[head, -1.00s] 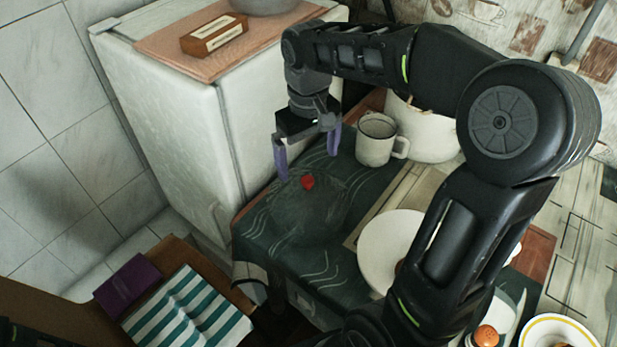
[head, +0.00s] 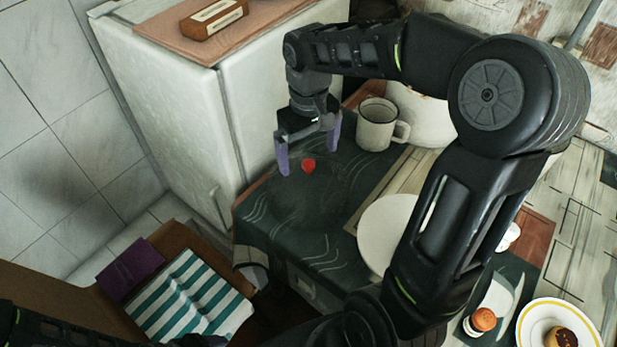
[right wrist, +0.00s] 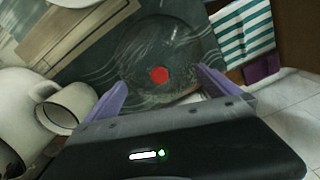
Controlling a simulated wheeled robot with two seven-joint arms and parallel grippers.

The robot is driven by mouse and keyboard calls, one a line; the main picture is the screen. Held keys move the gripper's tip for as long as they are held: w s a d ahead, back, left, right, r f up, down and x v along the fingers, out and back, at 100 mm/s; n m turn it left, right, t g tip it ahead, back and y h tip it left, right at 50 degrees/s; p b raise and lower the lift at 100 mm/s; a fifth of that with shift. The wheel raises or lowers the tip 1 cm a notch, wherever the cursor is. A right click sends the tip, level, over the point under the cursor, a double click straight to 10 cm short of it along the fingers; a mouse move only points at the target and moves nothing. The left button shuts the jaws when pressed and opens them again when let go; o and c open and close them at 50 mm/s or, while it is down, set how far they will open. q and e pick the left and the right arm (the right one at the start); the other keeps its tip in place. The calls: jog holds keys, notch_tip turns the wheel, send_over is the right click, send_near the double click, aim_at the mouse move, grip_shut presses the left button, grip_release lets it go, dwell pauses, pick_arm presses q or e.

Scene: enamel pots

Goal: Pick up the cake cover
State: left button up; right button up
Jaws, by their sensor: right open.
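The cake cover (head: 318,197) is a clear, see-through dome with a red knob on top, standing on the dark green patterned cloth at the left end of the table. Its outline is faint in the head view. In the right wrist view the cake cover (right wrist: 150,50) lies in front of the jaws, with its red knob between and just beyond the fingertips. My right gripper (head: 309,155) is open, with purple fingers pointing down around the knob's height. In the right wrist view the right gripper (right wrist: 160,88) holds nothing. My left gripper is out of view.
A white enamel mug (head: 374,130) and a larger white pot (head: 425,125) stand close behind the right gripper. A white plate (head: 383,232) is right of the cover. A white fridge (head: 185,100) rises at the left. A striped cloth (head: 190,300) lies lower left.

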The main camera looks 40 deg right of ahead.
aim_at(309, 165)
notch_tip(309, 165, down, 4)
jog(key=shift+w+f, duration=0.15)
jog(key=shift+f, duration=0.05)
dwell(0.5)
jog(key=shift+s, duration=0.25)
grip_shut()
jog(key=r, duration=1)
jog(key=shift+w, duration=0.25)
dwell(0.4)
jog(key=shift+d+r, duration=0.1)
jog(key=shift+r, duration=0.05)
dwell(0.3)
